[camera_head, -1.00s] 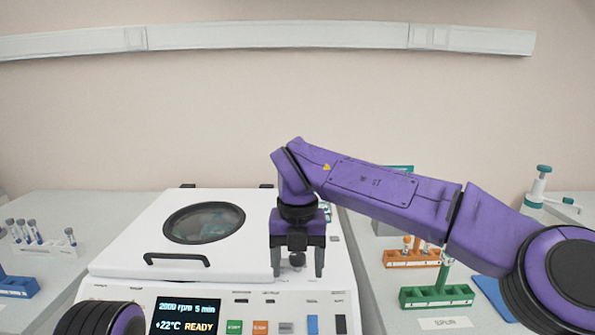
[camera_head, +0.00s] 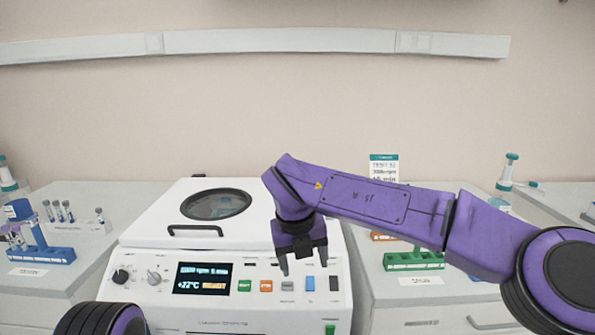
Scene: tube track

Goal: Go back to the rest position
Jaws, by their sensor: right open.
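My right gripper (camera_head: 303,264) is open and empty. It points down in front of the right part of the white centrifuge (camera_head: 130,296), over the upper edge of its control panel. The purple right arm reaches in from the right. The centrifuge lid (camera_head: 270,208) is down, with a round window and a black handle (camera_head: 195,230). The display (camera_head: 203,278) is lit; its blurred lower line seems to read +22°C and a status word. My left gripper is not in view; only a purple and black part of mine shows at the bottom left.
On the left bench stand a blue rack (camera_head: 50,255) with tubes and a white rack (camera_head: 85,227) with several tubes. On the right bench are a green rack (camera_head: 413,262), an orange rack partly behind my arm, a sign (camera_head: 384,168) and a teal-topped dispenser (camera_head: 507,170).

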